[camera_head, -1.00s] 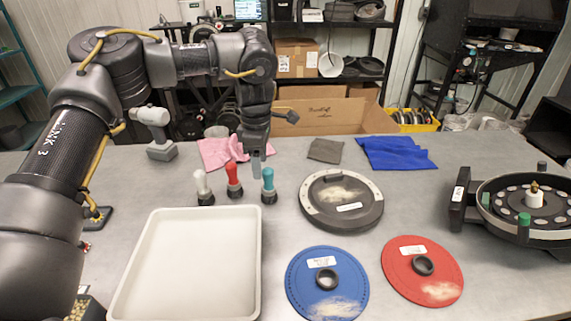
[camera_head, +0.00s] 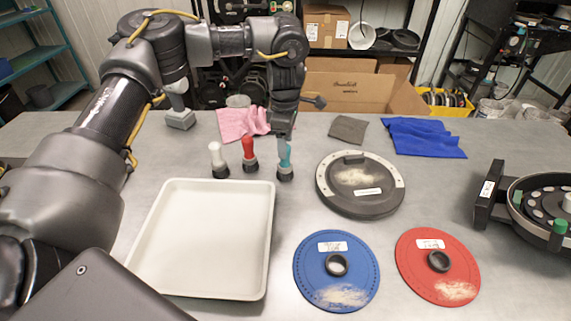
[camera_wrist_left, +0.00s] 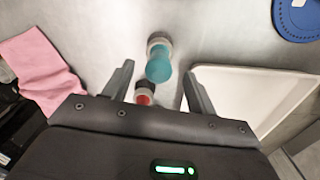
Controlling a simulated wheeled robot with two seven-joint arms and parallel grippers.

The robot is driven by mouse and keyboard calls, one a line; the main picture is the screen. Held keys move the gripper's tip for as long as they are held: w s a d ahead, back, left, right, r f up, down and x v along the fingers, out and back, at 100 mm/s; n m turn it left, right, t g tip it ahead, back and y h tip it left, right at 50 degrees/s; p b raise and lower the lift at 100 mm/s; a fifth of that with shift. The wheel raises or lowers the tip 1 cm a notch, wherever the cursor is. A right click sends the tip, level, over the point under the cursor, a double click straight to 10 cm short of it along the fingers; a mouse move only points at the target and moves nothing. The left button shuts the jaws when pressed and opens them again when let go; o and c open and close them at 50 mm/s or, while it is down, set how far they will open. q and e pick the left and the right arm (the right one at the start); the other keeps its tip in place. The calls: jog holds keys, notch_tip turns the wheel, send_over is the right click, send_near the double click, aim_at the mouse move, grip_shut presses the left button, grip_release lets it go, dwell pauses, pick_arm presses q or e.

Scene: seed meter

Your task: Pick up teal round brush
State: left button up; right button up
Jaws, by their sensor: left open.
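The teal round brush (camera_head: 285,157) stands upright on the grey table, its dark bristle end down, at the right end of a row of three brushes. In the left wrist view the teal brush (camera_wrist_left: 158,66) is ahead of and between the open fingers. My left gripper (camera_head: 284,143) points down right at the teal brush and overlaps its top in the head view. It is open and not closed on anything. The red brush (camera_head: 249,152) and the white brush (camera_head: 217,158) stand to its left. The red brush (camera_wrist_left: 144,95) is partly hidden by the gripper body in the wrist view.
A white tray (camera_head: 270,262) lies in front of the brushes. A dark round disc (camera_head: 383,203), a blue disc (camera_head: 304,277) and a red disc (camera_head: 413,270) lie to the right. A pink cloth (camera_head: 234,123) lies behind. A seed meter (camera_head: 484,203) stands far right.

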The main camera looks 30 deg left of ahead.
aim_at(285, 161)
pick_arm(q)
jog(key=shift+s, duration=0.1)
jog(key=f, duration=0.1)
jog(key=f+p, duration=0.1)
jog(key=f, duration=0.2)
jog(key=shift+w+a+f+p, duration=0.1)
jog(key=shift+w+f+p, duration=0.2)
jog(key=shift+f, duration=0.05)
jog(key=shift+s+f, duration=0.1)
jog(key=shift+f, duration=0.1)
jog(key=c, duration=1.1)
pick_arm(e)
jog(key=shift+s+a+r, duration=0.1)
jog(key=shift+s+r, duration=0.45)
jog(key=shift+r, duration=0.25)
